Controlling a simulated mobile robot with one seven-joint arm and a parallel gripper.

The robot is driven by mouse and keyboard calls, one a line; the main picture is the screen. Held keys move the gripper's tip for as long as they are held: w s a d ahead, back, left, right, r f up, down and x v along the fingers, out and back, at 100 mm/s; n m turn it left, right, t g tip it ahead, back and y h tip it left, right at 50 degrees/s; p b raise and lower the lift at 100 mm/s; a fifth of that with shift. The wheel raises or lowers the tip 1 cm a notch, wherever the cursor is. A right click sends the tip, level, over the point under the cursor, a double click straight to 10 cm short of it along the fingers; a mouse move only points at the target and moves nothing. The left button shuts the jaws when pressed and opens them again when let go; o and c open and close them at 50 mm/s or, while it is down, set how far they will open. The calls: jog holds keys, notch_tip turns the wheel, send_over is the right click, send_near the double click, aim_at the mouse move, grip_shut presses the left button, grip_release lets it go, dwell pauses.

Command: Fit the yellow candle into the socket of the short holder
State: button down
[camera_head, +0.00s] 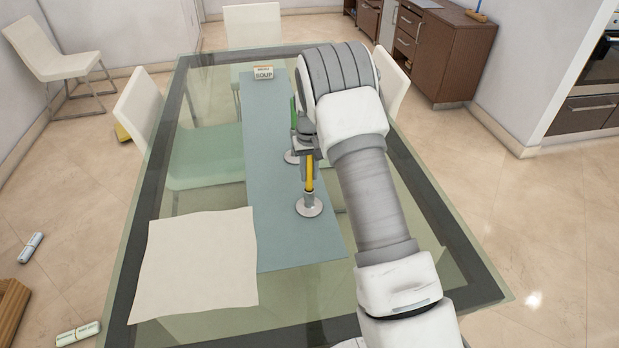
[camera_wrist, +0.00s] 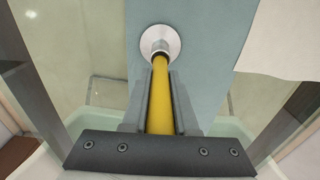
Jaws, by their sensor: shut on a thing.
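The yellow candle (camera_head: 310,174) is upright in my gripper (camera_head: 308,158), which is shut on it. In the wrist view the candle (camera_wrist: 160,98) runs between the two dark fingers (camera_wrist: 160,102). Its lower end meets the socket of a silver holder with a round base (camera_head: 309,207). This holder also shows in the wrist view (camera_wrist: 174,42). I cannot tell how deep the candle sits in the socket. A second holder base (camera_head: 290,157) stands farther back, partly hidden by my gripper. A green upright piece (camera_head: 294,108) shows beside my arm.
The holders stand on a blue-grey runner (camera_head: 272,220) on a glass table (camera_head: 205,150). A cream cloth (camera_head: 198,262) lies at the near left. A soup box (camera_head: 263,73) stands at the runner's far end. Chairs (camera_head: 140,105) surround the table.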

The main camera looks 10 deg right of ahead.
jog(key=shift+s+f, duration=0.3)
jog(key=shift+f, duration=0.35)
jog(key=shift+s+f, duration=0.25)
jog(key=shift+f, duration=0.35)
jog(key=c, duration=0.7)
grip_release()
jog(key=shift+f, duration=0.1)
jog(key=r, duration=1.2)
jog(key=shift+w+r, duration=0.2)
jog(key=shift+w, duration=0.2)
